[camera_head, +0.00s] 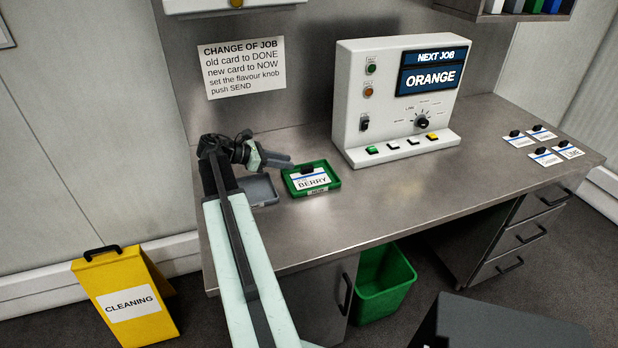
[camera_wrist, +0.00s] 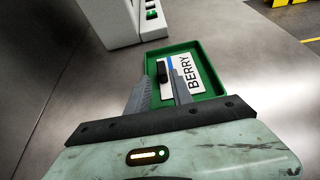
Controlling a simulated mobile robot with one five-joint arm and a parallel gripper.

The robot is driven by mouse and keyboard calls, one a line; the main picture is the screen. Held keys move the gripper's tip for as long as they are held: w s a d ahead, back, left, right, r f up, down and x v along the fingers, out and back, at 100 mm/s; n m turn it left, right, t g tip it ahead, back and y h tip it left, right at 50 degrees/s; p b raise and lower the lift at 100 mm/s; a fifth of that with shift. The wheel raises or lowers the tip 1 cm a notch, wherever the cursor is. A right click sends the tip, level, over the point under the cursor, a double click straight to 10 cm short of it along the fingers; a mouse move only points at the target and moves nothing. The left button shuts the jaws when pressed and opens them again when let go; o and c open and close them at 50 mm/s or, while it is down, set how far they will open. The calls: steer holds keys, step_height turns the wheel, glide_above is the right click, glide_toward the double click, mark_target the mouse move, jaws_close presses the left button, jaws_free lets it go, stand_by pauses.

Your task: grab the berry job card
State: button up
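The berry job card (camera_head: 313,183) is white with a blue stripe and a small black grip. It lies in the green tray (camera_head: 335,172) on the steel desk. In the wrist view the card (camera_wrist: 189,78) lies inside the tray (camera_wrist: 151,59), just ahead of my fingertips. My gripper (camera_head: 288,161) is at the tray's back left in the head view. In the wrist view my gripper (camera_wrist: 161,82) has its two fingers apart with nothing between them. The black grip (camera_wrist: 162,71) stands just beyond the gap between the fingertips. I cannot tell the exact height of the fingers above the card.
A grey tray (camera_head: 262,190) lies left of the green one. A white console (camera_head: 385,95) reading ORANGE stands behind right. Several other cards (camera_head: 545,145) lie at the desk's right. A green bin (camera_head: 384,290) and a yellow cleaning sign (camera_head: 125,295) are on the floor.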

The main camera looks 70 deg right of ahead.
mark_target(302, 167)
steer(key=shift+b+x, duration=0.65)
steer(key=shift+x, duration=0.7)
steer(key=s+d+f+b, duration=0.2)
steer(key=f+b, duration=0.1)
steer(key=shift+s, duration=0.35)
steer(key=shift+s+d+f, duration=0.1)
steer(key=shift+s+d, duration=0.15)
steer(key=shift+s, duration=0.05)
jaws_close()
